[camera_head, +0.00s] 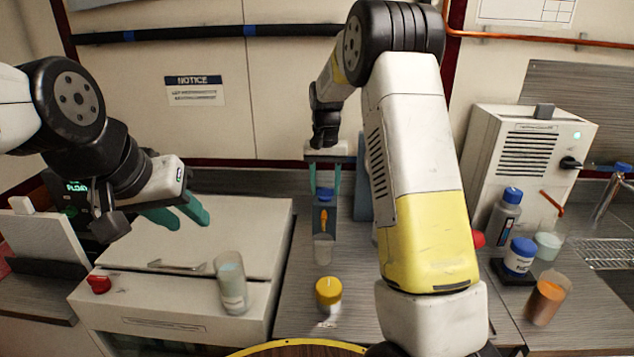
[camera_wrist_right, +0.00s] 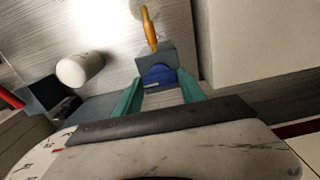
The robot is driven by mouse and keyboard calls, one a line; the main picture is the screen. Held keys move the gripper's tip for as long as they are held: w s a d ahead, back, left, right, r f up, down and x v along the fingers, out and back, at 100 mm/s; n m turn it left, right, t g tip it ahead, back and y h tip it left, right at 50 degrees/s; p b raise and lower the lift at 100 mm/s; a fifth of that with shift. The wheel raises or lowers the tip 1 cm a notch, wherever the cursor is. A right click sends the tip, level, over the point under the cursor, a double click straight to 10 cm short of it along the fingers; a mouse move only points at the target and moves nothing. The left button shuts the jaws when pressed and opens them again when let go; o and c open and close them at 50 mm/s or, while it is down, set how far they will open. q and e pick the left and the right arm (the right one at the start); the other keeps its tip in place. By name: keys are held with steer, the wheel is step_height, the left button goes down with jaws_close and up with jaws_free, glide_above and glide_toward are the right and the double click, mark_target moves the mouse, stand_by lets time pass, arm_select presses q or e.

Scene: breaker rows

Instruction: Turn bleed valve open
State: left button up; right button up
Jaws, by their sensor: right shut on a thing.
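A small grey block with an orange handle (camera_head: 324,220) and a round blue part (camera_head: 325,193) on top stands at the back of the bench. It looks like the bleed valve, though I cannot read a label. My right gripper (camera_head: 325,178) reaches down to it with green fingers on either side of the blue part. The right wrist view shows the fingers shut on the blue part (camera_wrist_right: 158,75), with the orange handle (camera_wrist_right: 149,27) sticking out beyond the block. My left gripper (camera_head: 178,217) is open and empty above the white box at left.
A clear cup (camera_head: 231,283) stands on the white box (camera_head: 200,230). A yellow-lidded jar (camera_head: 328,294) stands in front of the valve. Bottles, an orange-filled beaker (camera_head: 546,298) and a white machine (camera_head: 525,150) are at right.

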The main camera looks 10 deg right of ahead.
mark_target(325, 188)
steer(key=o, duration=1.4)
steer(key=shift+c, duration=0.2)
step_height(325, 188, up, 8)
steer(key=shift+f, duration=0.2)
steer(key=shift+r, duration=0.15)
